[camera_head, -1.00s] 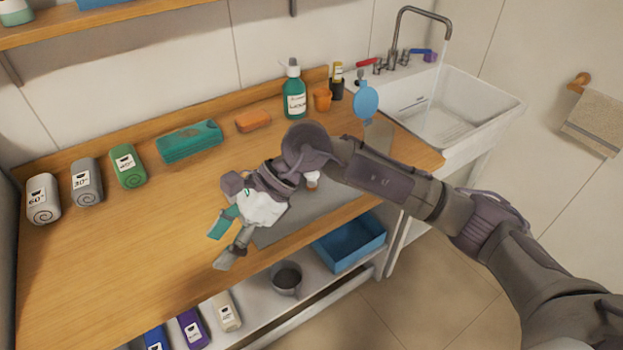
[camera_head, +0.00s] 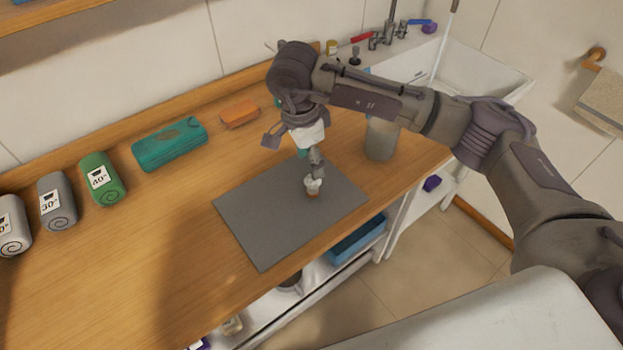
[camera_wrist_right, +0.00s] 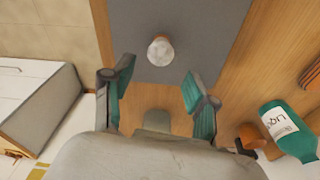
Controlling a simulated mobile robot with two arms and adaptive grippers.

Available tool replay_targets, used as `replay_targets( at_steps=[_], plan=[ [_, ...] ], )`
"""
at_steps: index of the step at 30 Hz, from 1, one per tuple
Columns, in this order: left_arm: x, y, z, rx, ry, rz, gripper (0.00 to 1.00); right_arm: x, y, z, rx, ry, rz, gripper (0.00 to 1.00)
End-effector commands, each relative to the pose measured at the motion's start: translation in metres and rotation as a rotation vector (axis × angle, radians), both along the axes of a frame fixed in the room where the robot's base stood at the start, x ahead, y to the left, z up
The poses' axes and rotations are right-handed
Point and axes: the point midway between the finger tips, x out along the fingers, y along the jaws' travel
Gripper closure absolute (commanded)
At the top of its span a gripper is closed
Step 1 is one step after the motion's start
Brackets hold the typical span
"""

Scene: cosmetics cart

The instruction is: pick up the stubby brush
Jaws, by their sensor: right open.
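The stubby brush (camera_head: 312,187) stands upright on the grey mat (camera_head: 262,222), with a pale bristle top and a brownish lower part. In the right wrist view, the brush (camera_wrist_right: 160,51) shows as a round pale top on the mat, beyond the fingertips. My right gripper (camera_head: 294,152) is above the far part of the mat, pointing down, close to the brush. In the right wrist view, its teal-padded fingers (camera_wrist_right: 156,78) are apart with nothing held between them. My left gripper is not in view.
A translucent cup (camera_head: 380,138) stands right of the mat. An orange block (camera_head: 239,113), a teal case (camera_head: 169,144) and rolled towels (camera_head: 101,179) line the back. The green bottle (camera_wrist_right: 288,132) shows in the right wrist view. The counter left of the mat is clear.

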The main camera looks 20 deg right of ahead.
Motion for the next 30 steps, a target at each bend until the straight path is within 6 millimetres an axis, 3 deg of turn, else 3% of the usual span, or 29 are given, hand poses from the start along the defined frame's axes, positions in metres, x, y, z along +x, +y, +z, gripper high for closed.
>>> replay_targets(
  at_steps=[1,5,11,16,22,30],
  plan=[
    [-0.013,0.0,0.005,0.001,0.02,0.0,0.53,-0.001,-0.002,-0.009,-0.001,0.005,-0.001,0.42],
    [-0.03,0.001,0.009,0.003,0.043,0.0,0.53,0.0,-0.004,-0.029,0.001,0.002,-0.002,0.42],
    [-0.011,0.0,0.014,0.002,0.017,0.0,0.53,0.0,-0.005,-0.043,0.001,0.0,0.0,0.42],
    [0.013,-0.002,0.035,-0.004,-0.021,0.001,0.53,-0.003,-0.007,-0.063,0.001,0.005,-0.001,0.42],
    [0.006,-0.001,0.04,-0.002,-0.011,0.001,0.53,-0.001,-0.01,-0.09,0.003,0.001,0.0,0.42],
    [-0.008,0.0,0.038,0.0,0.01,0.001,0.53,-0.001,-0.01,-0.094,0.002,-0.002,0.001,0.44]
  ],
)
